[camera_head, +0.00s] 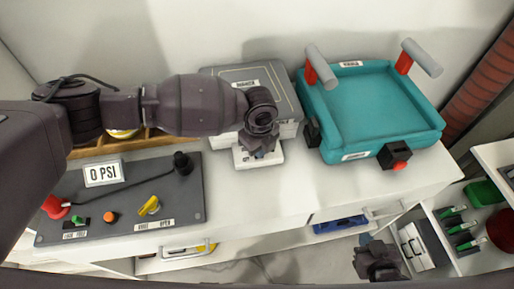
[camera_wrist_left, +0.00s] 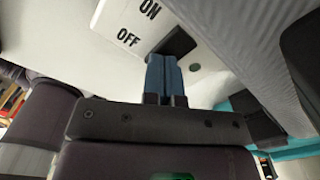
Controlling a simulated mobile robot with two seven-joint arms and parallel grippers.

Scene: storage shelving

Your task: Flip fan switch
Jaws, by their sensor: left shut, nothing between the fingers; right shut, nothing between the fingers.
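A white switch plate (camera_wrist_left: 112,18) in the left wrist view carries the words ON and OFF. A black switch (camera_wrist_left: 180,42) sits beside the OFF word. My left gripper (camera_wrist_left: 163,58) is shut and empty, its blue fingertips right at the black switch; I cannot tell whether they touch. In the head view the white switch base (camera_head: 273,158) lies in front of a grey box (camera_head: 275,80), and my left gripper (camera_head: 257,153) reaches down over it, hiding the switch. My right gripper (camera_head: 366,240) is shut and empty, low in front of the bench.
A teal tray-like unit (camera_head: 428,128) with red-and-grey handles stands right of the grey box. A dark control panel (camera_head: 120,222) with a 0 PSI display (camera_head: 103,173) lies at left. Open drawers and shelves (camera_head: 430,212) with tools are at lower right. Some bare bench lies between panel and teal unit.

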